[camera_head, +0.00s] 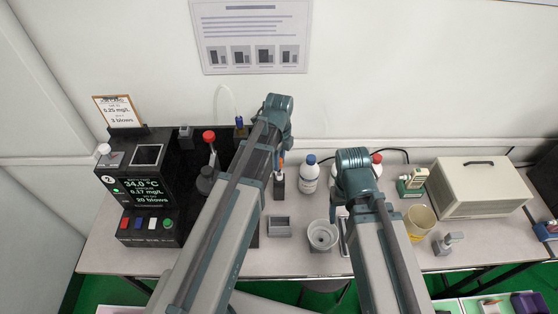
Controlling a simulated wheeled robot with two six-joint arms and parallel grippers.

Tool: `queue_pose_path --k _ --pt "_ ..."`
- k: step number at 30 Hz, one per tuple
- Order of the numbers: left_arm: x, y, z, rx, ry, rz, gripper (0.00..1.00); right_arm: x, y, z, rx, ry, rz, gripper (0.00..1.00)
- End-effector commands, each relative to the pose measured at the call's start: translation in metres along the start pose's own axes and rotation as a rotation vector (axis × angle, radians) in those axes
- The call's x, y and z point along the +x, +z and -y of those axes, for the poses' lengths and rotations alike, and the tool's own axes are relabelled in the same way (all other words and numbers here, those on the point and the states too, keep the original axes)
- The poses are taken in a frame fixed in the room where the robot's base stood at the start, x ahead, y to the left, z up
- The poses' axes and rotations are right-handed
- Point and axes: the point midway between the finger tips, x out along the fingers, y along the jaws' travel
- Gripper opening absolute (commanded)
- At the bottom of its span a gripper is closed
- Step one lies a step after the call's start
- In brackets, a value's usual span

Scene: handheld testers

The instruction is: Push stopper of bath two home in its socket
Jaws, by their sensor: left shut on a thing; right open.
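The dark tester (171,181) stands at the left of the bench, marked with a 2, and its screen (147,189) reads 34.0 °C, 0.17 mg/L and 20 blows. A red knob on a pale stem (209,137) stands above its dark top. A dark grey rounded piece (205,180) shows just left of my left arm; I cannot tell whether it is the stopper. My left arm crosses the tester's right side and hides much of it. My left gripper is hidden behind that arm. My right arm reaches over the bench's middle and hides its gripper. No socket is clearly visible.
A white bottle with a blue cap (309,177), a dark holder (278,187), a grey tray (279,226) and a white funnel cup (322,235) stand between my arms. To the right are a yellow beaker (420,222) and a beige case (473,187).

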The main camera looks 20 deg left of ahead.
Motion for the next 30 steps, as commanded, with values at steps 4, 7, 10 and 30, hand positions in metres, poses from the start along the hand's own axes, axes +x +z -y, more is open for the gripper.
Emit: queue_pose_path --k 4,7,10,30 --pt "0.000 0.000 0.000 0.000 0.000 0.000 0.00 0.000 0.000 0.000 0.000 0.000 0.000 0.69" --pt "0.000 0.000 0.000 0.000 0.000 0.000 0.00 0.000 0.000 0.000 0.000 0.000 0.000 0.69" --pt "0.000 0.000 0.000 0.000 0.000 0.000 0.00 0.000 0.000 0.000 0.000 0.000 0.000 0.69" --pt "0.013 0.000 0.000 0.000 0.000 0.000 0.00 0.013 -0.001 0.001 0.000 0.000 0.000 0.69"
